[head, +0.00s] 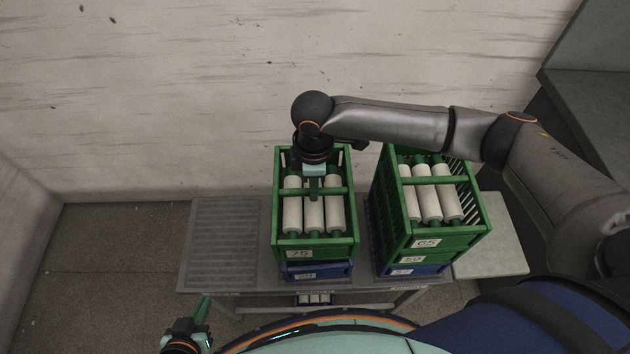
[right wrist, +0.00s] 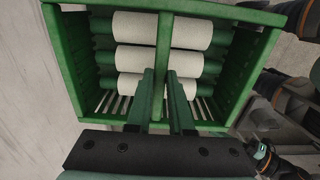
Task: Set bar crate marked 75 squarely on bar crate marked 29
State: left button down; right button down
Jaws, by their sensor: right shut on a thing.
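In the right wrist view the two fingers (right wrist: 167,100) lie on either side of that bar, and the crate (right wrist: 62,60) fills much of the picture. A blue crate (head: 330,271) is directly below crate 75; its label is too small to read surely but looks like 29. I cannot tell whether the two crates touch. My left gripper (head: 201,311) is low at the front, away from the crates; its jaw opening is unclear.
A stack to the right has a green crate marked 65 (head: 450,241), a green one marked 59 (head: 425,257) and a blue one at the bottom (head: 425,268). A narrow gap separates the stacks. The grey slatted table (head: 222,245) is clear on the left.

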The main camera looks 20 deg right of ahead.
jog(key=shift+f+b, duration=2.6)
jog(key=shift+b, duration=0.35)
jog(key=shift+f, duration=0.55)
jog(key=c, duration=0.8)
grip_release()
jog(key=shift+o, duration=0.4)
jog(key=shift+f, duration=0.15)
notch_tip(320, 180, up, 13)
jog(key=shift+f+p, duration=0.15)
jog(key=shift+p, duration=0.3)
